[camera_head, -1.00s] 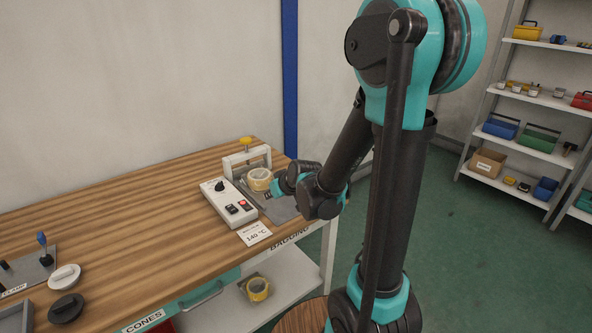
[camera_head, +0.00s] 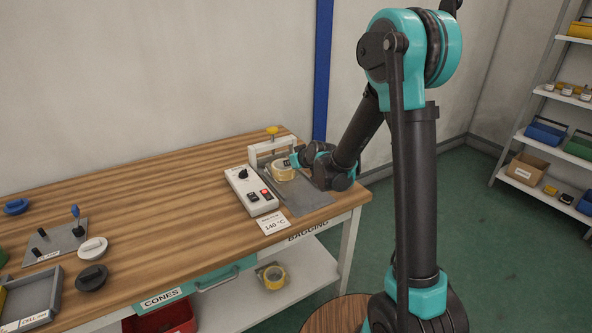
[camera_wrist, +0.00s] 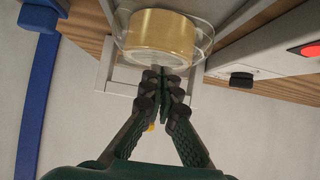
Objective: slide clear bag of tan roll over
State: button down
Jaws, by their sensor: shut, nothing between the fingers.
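The tan tape roll in its clear bag (camera_head: 283,172) sits on the grey plate (camera_head: 307,203) of the sealer, at the right end of the wooden bench. In the wrist view the tan roll (camera_wrist: 165,38) shows inside the clear bag's round outline. My gripper (camera_head: 296,158) is beside the bagged roll, on its right and back side. In the wrist view my gripper (camera_wrist: 168,75) is shut and empty, its fingertips close to the roll's edge. I cannot tell whether they touch the bag.
The sealer's white frame (camera_head: 268,149) with a yellow knob stands behind the roll. A control box (camera_head: 252,190) with a red switch stands left of it. A 140 °C card (camera_head: 273,225) lies in front. Another roll (camera_head: 272,277) lies on the lower shelf. The bench middle is clear.

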aim_at(281, 164)
jog(key=shift+w+a+f, duration=0.25)
jog(key=shift+w+a, duration=0.15)
jog(key=shift+w, duration=0.2)
jog(key=shift+w+a+f, duration=0.2)
jog(key=shift+w+a, duration=0.2)
jog(key=shift+w, duration=0.15)
jog(key=shift+f, duration=0.2)
jog(key=shift+s+f, duration=0.1)
jog(key=shift+s, duration=0.1)
jog(key=shift+f, duration=0.1)
